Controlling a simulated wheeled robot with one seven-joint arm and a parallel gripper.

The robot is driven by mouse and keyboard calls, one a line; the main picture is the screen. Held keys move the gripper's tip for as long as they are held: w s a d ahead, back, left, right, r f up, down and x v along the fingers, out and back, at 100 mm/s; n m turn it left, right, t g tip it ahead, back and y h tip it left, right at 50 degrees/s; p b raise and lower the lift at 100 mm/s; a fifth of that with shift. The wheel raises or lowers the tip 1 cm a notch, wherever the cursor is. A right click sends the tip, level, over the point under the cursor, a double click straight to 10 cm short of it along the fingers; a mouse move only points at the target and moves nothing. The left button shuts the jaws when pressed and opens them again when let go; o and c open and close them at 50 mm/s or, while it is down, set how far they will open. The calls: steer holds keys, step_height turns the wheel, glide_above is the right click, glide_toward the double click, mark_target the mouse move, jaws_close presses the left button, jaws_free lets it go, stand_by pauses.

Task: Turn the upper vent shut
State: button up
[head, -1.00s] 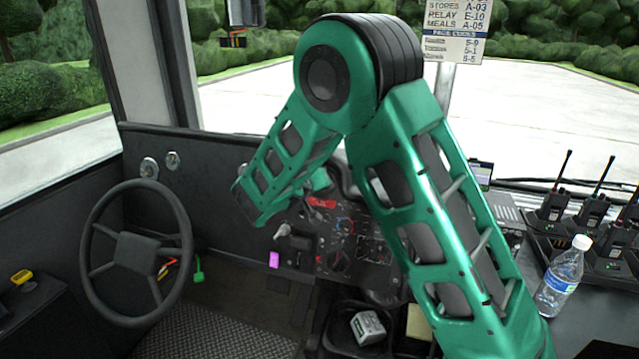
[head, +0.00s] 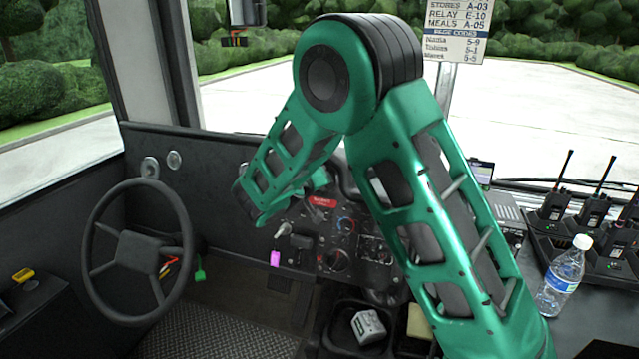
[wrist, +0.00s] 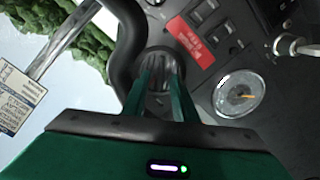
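The wrist view shows a dark round vent (wrist: 163,56) with grey ribs, set in the dashboard beside a thick black curved edge. I take it to be the upper vent. My gripper (wrist: 161,72) has its two green fingers apart, one on each side of the ribbed middle. The fingertips overlap the vent's face in this view; I cannot tell whether they touch it. In the head view my green arm hides the vent and most of my gripper.
A red label (wrist: 191,40) and a round gauge (wrist: 239,94) lie right of the vent in the wrist view. In the head view, the steering wheel (head: 97,225) stands left, and a water bottle (head: 562,282) and several radios (head: 557,207) stand right.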

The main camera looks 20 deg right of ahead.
steer(key=v, duration=1)
steer(key=shift+s+a, duration=0.2)
steer(key=shift+s, duration=0.1)
steer(key=s+d+m+g, duration=0.25)
steer(key=s+d, duration=0.25)
steer(key=d, duration=0.3)
steer(key=s+d+f+m+g+y, duration=0.1)
steer(key=s+d+g, duration=0.2)
steer(key=s+d, duration=0.35)
steer(key=s+d+m+g, duration=0.1)
steer(key=s+d+g, duration=0.15)
steer(key=d, duration=0.65)
steer(key=s+f+m+g+y, duration=0.1)
steer(key=s+y, duration=0.6)
steer(key=s, duration=2.1)
steer(key=shift+d+f+m+g, duration=0.4)
steer(key=shift+m+g, duration=0.25)
steer(key=shift+g, duration=0.55)
